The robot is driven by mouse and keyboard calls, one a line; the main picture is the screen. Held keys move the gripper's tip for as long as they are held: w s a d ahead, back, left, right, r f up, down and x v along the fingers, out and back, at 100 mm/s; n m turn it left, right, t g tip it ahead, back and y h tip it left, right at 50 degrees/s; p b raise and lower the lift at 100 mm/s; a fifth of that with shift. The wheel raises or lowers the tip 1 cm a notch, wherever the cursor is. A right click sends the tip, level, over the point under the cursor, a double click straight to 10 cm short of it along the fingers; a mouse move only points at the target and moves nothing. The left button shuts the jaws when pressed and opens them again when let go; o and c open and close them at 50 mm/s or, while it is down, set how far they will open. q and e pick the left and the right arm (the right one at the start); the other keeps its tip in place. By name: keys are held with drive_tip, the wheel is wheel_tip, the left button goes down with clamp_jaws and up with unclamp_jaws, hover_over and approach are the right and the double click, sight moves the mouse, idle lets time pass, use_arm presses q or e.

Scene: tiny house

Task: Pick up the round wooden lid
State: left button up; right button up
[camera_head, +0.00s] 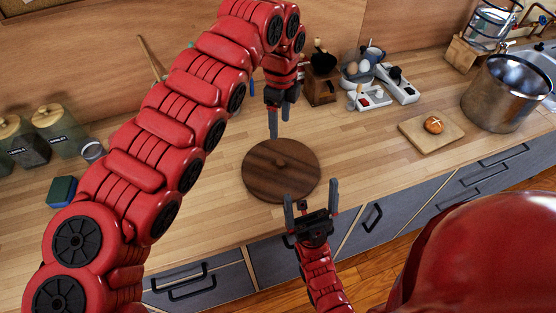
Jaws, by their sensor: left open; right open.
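The round wooden lid (268,182) is dark brown with a small knob on top. It lies flat on the light wooden counter (365,165), near its front edge. My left gripper (273,132) points down above the lid's far side, seen nearly edge-on; it is open and holds nothing. My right gripper (310,195) is open and empty at the near right side of the lid, with its fingers pointing up and away. Its left fingertip is close to the lid's near rim; I cannot tell whether they touch.
A cutting board (447,140) with a bun (433,125) and a large metal pot (503,97) stand to the right. White trays and eggs sit at the back. Jars (58,132) and a blue-green box (62,191) are at the left. Counter between lid and board is clear.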

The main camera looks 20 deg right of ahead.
use_arm(q)
drive_tip(key=p, duration=0.4)
hover_over(281, 161)
wheel_tip(281, 161, down, 10)
drive_tip(key=shift+a+r, duration=0.1)
drive_tip(key=shift+a, duration=0.05)
drive_tip(key=shift+s+f, duration=0.15)
drive_tip(key=shift+f, duration=0.1)
wheel_tip(281, 161, down, 4)
drive_tip(key=shift+f+p, duration=0.1)
drive_tip(key=shift+p, duration=1.05)
drive_tip(key=shift+f, duration=0.3)
drive_tip(key=shift+c, duration=0.2)
clamp_jaws()
drive_tip(key=shift+r, duration=0.1)
